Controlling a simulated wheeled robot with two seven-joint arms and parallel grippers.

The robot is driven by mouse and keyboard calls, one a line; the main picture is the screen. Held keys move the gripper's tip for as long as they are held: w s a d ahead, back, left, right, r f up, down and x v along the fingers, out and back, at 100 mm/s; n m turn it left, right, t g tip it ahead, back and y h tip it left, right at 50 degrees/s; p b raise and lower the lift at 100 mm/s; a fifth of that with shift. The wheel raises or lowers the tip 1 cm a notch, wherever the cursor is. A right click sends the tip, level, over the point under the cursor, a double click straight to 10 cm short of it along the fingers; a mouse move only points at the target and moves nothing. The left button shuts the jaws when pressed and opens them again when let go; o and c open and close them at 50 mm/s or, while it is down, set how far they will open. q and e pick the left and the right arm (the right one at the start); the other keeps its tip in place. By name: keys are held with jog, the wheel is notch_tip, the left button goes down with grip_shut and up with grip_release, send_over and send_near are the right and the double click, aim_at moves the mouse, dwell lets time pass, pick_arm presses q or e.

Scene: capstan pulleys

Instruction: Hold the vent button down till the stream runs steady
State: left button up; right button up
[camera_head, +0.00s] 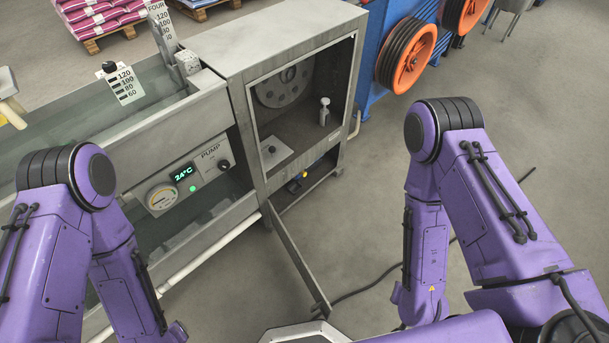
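No part in view is labelled as a vent button. A small plate with a dark round knob or button (272,150) sits on the floor of the open grey cabinet (290,45); I cannot tell whether it is the vent button. The pump panel (210,174) left of the cabinet has a black knob (223,166), a lit green lamp (193,189), a round gauge (162,197) and a display reading 24°C (183,173). No running stream shows. Both my arms hang down at the picture's sides, and their grippers are out of view, below the frame.
A pale bottle-shaped fitting (324,112) stands inside the cabinet near a large disc (283,85). A low door or flap (297,258) sticks out over the floor. A long trough (115,125) runs left. Orange reels (407,57) stand behind. A cable (375,284) lies on open floor.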

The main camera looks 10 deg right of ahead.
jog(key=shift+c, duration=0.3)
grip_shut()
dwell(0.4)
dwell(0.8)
